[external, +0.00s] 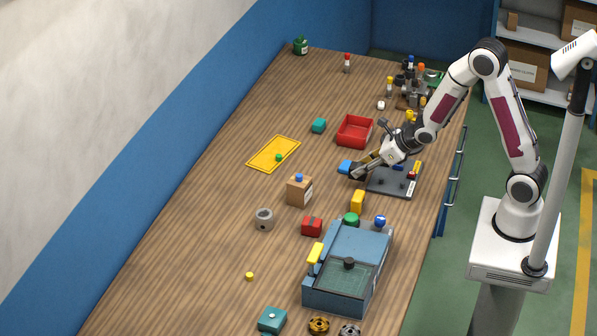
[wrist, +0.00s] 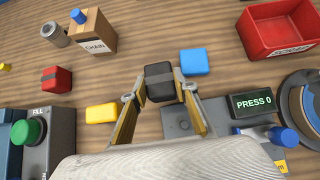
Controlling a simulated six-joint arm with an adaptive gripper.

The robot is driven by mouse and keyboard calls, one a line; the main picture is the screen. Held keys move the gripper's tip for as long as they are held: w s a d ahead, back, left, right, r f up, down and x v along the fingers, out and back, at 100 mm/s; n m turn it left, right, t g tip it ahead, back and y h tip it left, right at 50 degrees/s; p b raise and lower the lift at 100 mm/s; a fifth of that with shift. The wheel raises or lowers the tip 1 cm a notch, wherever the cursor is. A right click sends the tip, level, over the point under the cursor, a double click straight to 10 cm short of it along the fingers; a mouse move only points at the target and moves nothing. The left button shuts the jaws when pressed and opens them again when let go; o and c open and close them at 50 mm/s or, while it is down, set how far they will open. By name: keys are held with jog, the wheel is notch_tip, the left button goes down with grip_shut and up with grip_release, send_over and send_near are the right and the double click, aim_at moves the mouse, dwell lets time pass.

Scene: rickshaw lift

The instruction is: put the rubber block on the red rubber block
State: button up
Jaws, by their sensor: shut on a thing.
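My gripper (wrist: 160,92) is shut on a black block (wrist: 159,79), which I take to be the rubber block. In the external view my gripper (external: 362,171) is over the table by the near-left corner of a dark grey plate. The wrist view does not show clearly whether the black block is clear of the surface. The red block (wrist: 56,80), with a dark band on top, lies at the left in the wrist view. In the external view the red block (external: 312,226) sits on the table, below and left of my gripper and apart from it. Its top is bare.
A blue block (wrist: 194,62) and a yellow block (wrist: 101,113) lie near my gripper. A cardboard box (external: 299,190) with a blue knob stands behind the red block. A blue-grey machine (external: 372,245) with a green button stands right of it. A red bin (external: 355,132) is farther back.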

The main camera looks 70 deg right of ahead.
aim_at(355, 167)
jog(key=shift+s, duration=0.7)
jog(key=shift+n+y, duration=0.5)
jog(key=shift+n, duration=0.1)
jog(key=shift+w+a+r, duration=0.45)
jog(key=shift+w+a, duration=0.25)
jog(key=shift+a, duration=0.1)
jog(key=shift+w+a+r, duration=0.45)
jog(key=shift+w+a, duration=0.25)
jog(key=shift+a, duration=0.05)
jog(key=w+a+r+n+g+y, duration=0.1)
jog(key=w+a+r+n+y, duration=0.1)
jog(key=a, duration=0.8)
jog(key=w+a+r+n+g+y, duration=0.1)
jog(key=w+a+r+n+y, duration=0.2)
jog(key=a, duration=0.8)
notch_tip(355, 167, up, 4)
jog(key=n, duration=0.2)
jog(key=shift+w+r+n+g, duration=0.2)
jog(key=shift+w+n+g, duration=0.1)
jog(key=shift+w+n, duration=0.1)
jog(key=shift+f, duration=0.15)
jog(key=shift+f, duration=3)
jog(key=shift+f, duration=0.15)
jog(key=shift+f, duration=1.75)
